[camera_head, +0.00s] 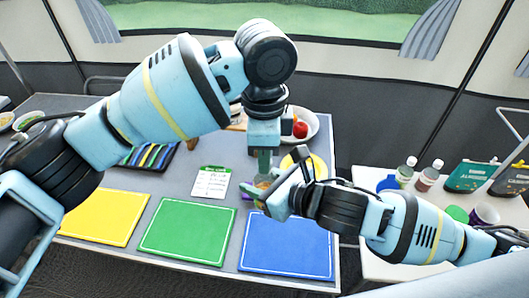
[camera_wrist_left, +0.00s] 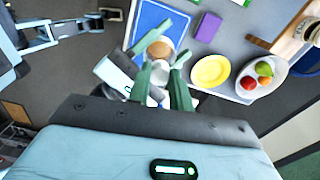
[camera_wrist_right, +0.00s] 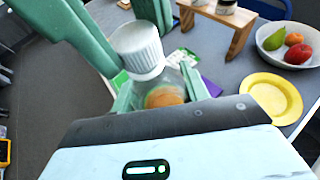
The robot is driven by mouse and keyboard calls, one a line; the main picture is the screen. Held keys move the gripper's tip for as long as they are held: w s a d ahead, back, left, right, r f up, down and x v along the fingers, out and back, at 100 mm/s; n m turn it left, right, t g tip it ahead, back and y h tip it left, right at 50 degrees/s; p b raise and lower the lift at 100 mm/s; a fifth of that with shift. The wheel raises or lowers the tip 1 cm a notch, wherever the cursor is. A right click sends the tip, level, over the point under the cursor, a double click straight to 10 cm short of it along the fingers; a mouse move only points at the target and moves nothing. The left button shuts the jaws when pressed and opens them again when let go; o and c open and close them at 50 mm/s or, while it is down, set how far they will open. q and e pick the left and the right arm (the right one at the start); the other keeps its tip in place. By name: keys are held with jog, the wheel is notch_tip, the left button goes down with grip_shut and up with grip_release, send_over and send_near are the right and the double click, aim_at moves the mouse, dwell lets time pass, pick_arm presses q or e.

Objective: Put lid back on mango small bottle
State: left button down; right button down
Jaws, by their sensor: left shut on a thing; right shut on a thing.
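The white ribbed lid (camera_wrist_right: 137,48) is held between the fingers of my left gripper (camera_head: 264,160), which points down. It also shows between the fingers in the left wrist view (camera_wrist_left: 158,76). My right gripper (camera_head: 272,188) is shut on the small clear bottle (camera_wrist_right: 168,93), which has orange contents. The bottle's orange-brown contents also show in the left wrist view (camera_wrist_left: 160,48). The fingers partly hide both things in the head view.
Yellow (camera_head: 103,217), green (camera_head: 187,230) and blue (camera_head: 287,246) mats lie on the table. Behind the grippers are a yellow plate (camera_wrist_right: 272,97) and a bowl of fruit (camera_wrist_right: 288,46). A side table at right holds bottles (camera_head: 427,179) and pouches (camera_head: 467,176).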

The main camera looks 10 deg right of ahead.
pick_arm(q)
jog(key=m, duration=0.4)
jog(key=shift+m, duration=0.4)
jog(key=m, duration=0.3)
jog(key=shift+w+d, duration=0.1)
jog(key=m, duration=1.1)
jog(key=shift+d, duration=0.1)
jog(key=m, duration=1)
jog(key=shift+d, duration=0.1)
jog(key=c, duration=1.3)
grip_release()
